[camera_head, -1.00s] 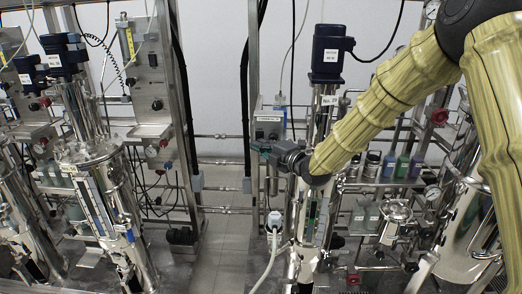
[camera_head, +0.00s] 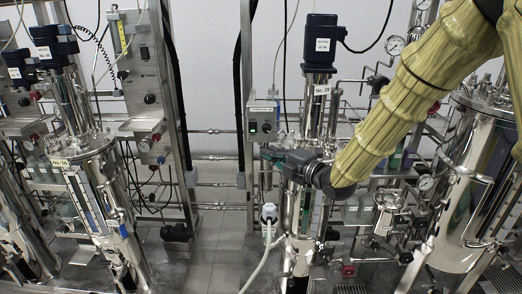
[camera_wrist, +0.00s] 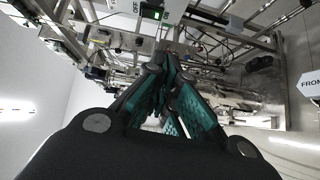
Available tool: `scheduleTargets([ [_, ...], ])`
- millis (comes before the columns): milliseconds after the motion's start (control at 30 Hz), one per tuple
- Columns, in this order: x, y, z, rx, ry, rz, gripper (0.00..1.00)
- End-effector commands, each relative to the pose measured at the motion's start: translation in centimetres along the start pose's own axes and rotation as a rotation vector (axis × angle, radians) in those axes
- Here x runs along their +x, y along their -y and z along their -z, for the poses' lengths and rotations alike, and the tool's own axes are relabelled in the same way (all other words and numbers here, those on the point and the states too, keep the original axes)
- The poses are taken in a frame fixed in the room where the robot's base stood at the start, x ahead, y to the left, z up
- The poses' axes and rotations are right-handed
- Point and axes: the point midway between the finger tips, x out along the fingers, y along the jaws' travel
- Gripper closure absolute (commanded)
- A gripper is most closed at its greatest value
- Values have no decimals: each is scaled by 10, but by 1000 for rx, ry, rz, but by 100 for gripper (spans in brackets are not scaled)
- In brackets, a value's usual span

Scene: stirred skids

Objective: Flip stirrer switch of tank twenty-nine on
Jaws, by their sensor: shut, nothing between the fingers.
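Tank twenty-nine (camera_head: 303,212) is a shiny steel vessel with a plate reading "No. 29" (camera_head: 322,90) and a dark blue motor (camera_head: 320,42) above it. A small grey control box (camera_head: 262,118) with round dark controls stands just left of its column. My gripper (camera_head: 267,152) is shut and empty, just below the front of this box; I cannot tell whether it touches. In the wrist view my gripper's teal-padded fingers (camera_wrist: 163,65) come together below a green-lit switch (camera_wrist: 152,14). An "OFF" label (camera_wrist: 137,9) is beside that switch. The switch's position is unclear.
Another steel tank (camera_head: 95,190) and a panel (camera_head: 140,80) stand at the left. A vertical steel post (camera_head: 248,70) is beside the control box. Bottles, pipes and a pressure gauge (camera_head: 395,46) crowd the right.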

Motion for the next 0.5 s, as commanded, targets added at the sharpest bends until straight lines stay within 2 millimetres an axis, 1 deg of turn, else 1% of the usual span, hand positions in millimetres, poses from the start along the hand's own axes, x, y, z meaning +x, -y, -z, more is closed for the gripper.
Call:
scheduleTargets([
  [100,-12,2,0,0,0,0,100],
  [200,-18,2,0,0,-1,-1,100],
  [500,-21,3,0,0,-1,0,100],
])
